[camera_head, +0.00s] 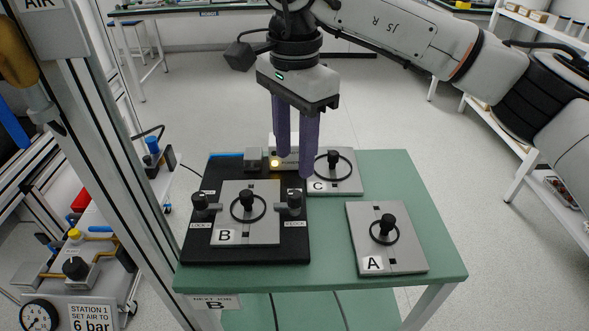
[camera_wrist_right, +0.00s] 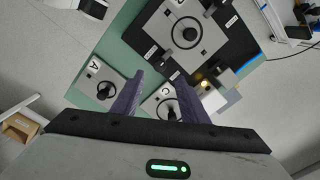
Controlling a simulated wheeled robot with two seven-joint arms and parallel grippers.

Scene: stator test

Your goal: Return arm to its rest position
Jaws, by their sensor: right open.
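My right gripper (camera_head: 297,165) is open and empty, with its purple fingers pointing down above the back of the green table (camera_head: 320,272). In the right wrist view its fingers (camera_wrist_right: 160,98) are apart, with plate C (camera_wrist_right: 158,94) below and beyond them. Plate B (camera_head: 262,232), with a black knob and ring, sits on the black fixture (camera_head: 290,251) between two side clamps. Plate C (camera_head: 350,187) stands at the back, partly hidden by the fingers. Plate A (camera_head: 410,262) lies at the front right of the table. My left gripper is not in view.
A lit yellow lamp (camera_head: 275,163) on a small box is just behind the fixture. A metal frame post (camera_head: 115,150) rises left of the table. A gauge (camera_head: 38,315) and valves stand at the left. White shelves (camera_head: 520,150) are at the right.

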